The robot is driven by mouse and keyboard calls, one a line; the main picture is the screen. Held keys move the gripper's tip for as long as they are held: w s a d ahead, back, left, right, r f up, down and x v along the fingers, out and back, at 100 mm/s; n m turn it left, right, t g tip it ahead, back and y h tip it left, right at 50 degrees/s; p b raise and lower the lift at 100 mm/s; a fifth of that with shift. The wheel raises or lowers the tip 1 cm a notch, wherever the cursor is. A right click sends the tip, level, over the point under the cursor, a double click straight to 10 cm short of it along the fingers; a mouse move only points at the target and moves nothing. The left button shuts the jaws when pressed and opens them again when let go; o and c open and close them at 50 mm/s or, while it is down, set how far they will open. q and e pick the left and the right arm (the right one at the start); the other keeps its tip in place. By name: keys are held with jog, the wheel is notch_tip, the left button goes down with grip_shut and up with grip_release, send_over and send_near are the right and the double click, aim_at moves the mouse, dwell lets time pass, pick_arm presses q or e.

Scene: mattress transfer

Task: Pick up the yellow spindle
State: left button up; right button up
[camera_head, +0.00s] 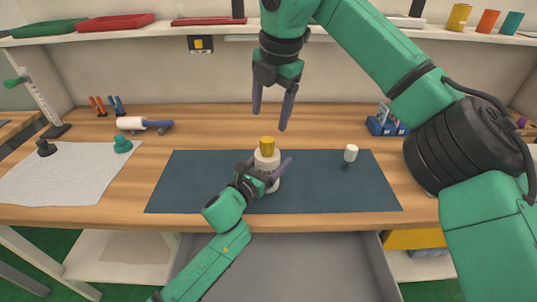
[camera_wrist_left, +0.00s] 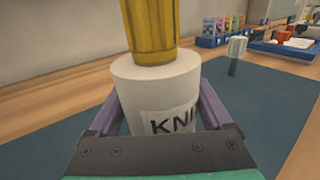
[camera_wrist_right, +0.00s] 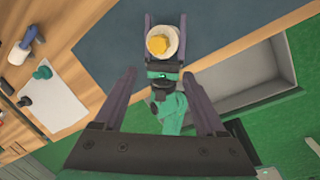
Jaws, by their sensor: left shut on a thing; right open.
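The yellow spindle (camera_head: 267,144) stands upright on top of a white cylinder (camera_head: 270,162) on the dark blue mat. In the left wrist view the spindle (camera_wrist_left: 150,30) is ribbed, and the white cylinder (camera_wrist_left: 158,92) bears a label reading "KNI", cut off by my gripper. My left gripper (camera_head: 268,178) is shut around the cylinder, a finger on each side. My right gripper (camera_head: 272,122) is open and empty, pointing down above the spindle and apart from it. The right wrist view shows the spindle (camera_wrist_right: 158,44) from above, beyond the open fingers.
The blue mat (camera_head: 200,185) is mostly bare around the cylinder. A small white-topped piece (camera_head: 350,154) stands on its right. A roller (camera_head: 135,124), a grey sheet (camera_head: 70,175) and a teal knob (camera_head: 122,145) lie left. A shelf (camera_head: 220,33) with trays runs behind my right arm.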

aim_at(267, 140)
jog(key=w+f+n, duration=0.1)
jog(key=f+n, duration=0.1)
jog(key=w+f+n+t+h, duration=0.1)
jog(key=f, duration=0.2)
jog(key=f+n+t+h, duration=0.1)
jog(key=f+n, duration=0.1)
jog(key=f, duration=0.1)
jog(key=shift+w+a+f+n, duration=0.25)
jog(key=shift+w+a+n, duration=0.05)
jog(key=shift+w+a, duration=0.1)
grip_shut()
dwell(1.1)
